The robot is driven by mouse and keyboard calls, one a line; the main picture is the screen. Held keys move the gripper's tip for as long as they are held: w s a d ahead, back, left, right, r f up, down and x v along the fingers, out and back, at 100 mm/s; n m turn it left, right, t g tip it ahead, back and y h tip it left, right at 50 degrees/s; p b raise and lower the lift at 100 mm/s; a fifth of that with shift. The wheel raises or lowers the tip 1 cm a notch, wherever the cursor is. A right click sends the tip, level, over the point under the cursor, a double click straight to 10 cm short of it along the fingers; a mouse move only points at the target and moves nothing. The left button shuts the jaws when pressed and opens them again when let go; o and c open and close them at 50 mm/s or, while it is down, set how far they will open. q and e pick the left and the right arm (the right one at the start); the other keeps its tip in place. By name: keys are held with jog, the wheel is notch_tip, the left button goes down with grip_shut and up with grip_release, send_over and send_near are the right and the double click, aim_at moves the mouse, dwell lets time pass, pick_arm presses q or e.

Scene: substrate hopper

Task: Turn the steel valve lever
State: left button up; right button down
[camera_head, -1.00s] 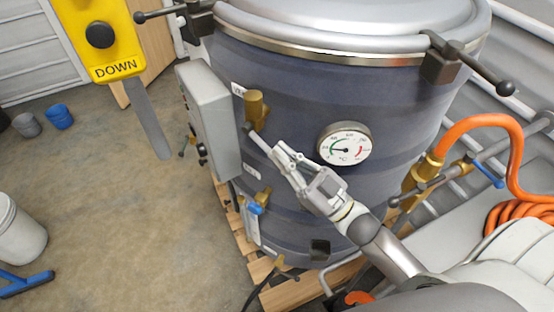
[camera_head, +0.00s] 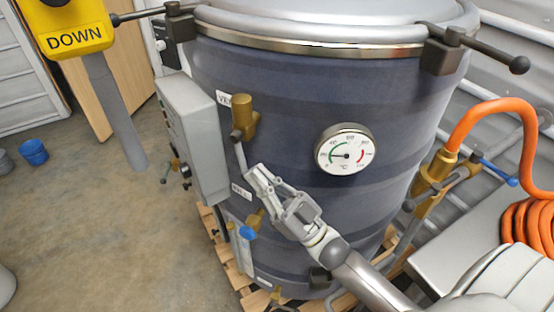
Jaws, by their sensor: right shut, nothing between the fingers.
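The steel valve lever (camera_head: 241,156) is a thin grey bar on a brass valve (camera_head: 244,118) on the side of the dark blue drum. It points nearly straight down, tilted slightly right at its lower end. My right gripper (camera_head: 252,177) is shut with nothing held, its fingertips just beside the lever's lower end. I cannot tell whether they touch it. A second brass valve with a blue handle (camera_head: 247,233) sits lower, partly hidden by the gripper. My left gripper is not in view.
The drum (camera_head: 290,110) has a dial gauge (camera_head: 345,149) right of the lever and a grey control box (camera_head: 193,138) to its left. An orange hose (camera_head: 477,114) and brass fitting (camera_head: 436,172) are at right. A yellow DOWN pendant (camera_head: 68,25) hangs upper left. Floor at left is mostly clear.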

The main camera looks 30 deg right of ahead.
jog(key=shift+w+a+f, duration=0.35)
jog(key=shift+w+f, duration=0.05)
jog(key=shift+w, duration=0.15)
dwell(0.5)
jog(key=shift+s, duration=0.1)
